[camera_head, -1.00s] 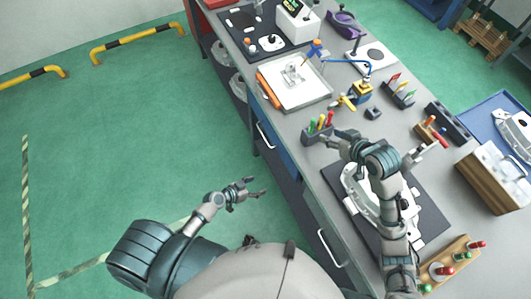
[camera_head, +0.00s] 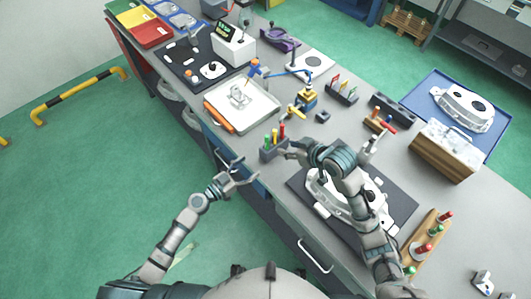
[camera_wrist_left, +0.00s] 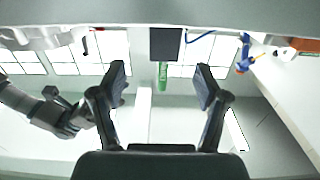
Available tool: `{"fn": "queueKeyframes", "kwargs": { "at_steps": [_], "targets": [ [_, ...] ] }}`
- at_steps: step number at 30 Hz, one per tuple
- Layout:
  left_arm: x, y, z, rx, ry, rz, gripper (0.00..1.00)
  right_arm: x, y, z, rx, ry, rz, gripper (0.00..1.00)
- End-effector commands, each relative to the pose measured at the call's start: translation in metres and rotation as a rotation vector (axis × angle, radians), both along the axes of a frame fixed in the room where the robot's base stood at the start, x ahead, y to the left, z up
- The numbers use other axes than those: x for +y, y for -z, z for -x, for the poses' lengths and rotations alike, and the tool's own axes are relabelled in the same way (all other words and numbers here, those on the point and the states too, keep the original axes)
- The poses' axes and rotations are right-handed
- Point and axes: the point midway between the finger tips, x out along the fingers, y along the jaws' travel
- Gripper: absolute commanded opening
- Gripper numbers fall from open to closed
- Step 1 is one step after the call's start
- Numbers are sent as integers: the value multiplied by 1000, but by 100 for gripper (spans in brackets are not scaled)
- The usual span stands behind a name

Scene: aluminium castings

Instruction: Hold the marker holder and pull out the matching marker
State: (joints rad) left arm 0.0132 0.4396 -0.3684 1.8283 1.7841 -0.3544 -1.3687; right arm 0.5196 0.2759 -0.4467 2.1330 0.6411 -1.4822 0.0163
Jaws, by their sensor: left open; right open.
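The dark marker holder (camera_head: 268,155) stands near the bench's front edge, with green, red and yellow markers (camera_head: 282,131) upright in it. In the left wrist view the holder (camera_wrist_left: 166,42) and a green marker (camera_wrist_left: 163,73) appear beyond and between my fingers. My left gripper (camera_head: 242,172) is open and empty, below and left of the holder, apart from it; its spread fingers also show in the left wrist view (camera_wrist_left: 162,84). My right gripper (camera_head: 285,150) is open, close to the holder's right side; contact cannot be told. Its arm covers part of the bench.
A white casting (camera_head: 322,190) lies on a dark mat (camera_head: 400,200) under my right arm. A white tray (camera_head: 262,117) is behind the holder. Other marker holders, a yellow fixture (camera_head: 307,97) and a wooden marker rack (camera_head: 428,238) crowd the bench.

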Motion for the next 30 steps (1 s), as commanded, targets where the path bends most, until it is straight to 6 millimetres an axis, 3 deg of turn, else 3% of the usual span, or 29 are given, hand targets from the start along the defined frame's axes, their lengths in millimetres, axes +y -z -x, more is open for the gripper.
{"fn": "queueKeyframes", "kwargs": {
  "at_steps": [6, 13, 20, 27, 30],
  "targets": [
    [-30, -1, -35, -2, -1, 4, 74, 6, -1, 1, -1, -2, 4, 42],
    [-59, 0, -61, 0, -1, 3, 74, 3, -1, 1, -1, -1, 1, 42],
    [-73, 1, -71, 0, 0, -3, 74, -1, -1, 1, -1, -1, -2, 42],
    [-70, 1, -71, 0, -1, 0, 74, 3, -1, 1, -1, -1, 1, 42],
    [-69, 1, -71, 0, -1, 1, 51, 4, -1, 1, -1, -2, 2, 42]
  ]
}}
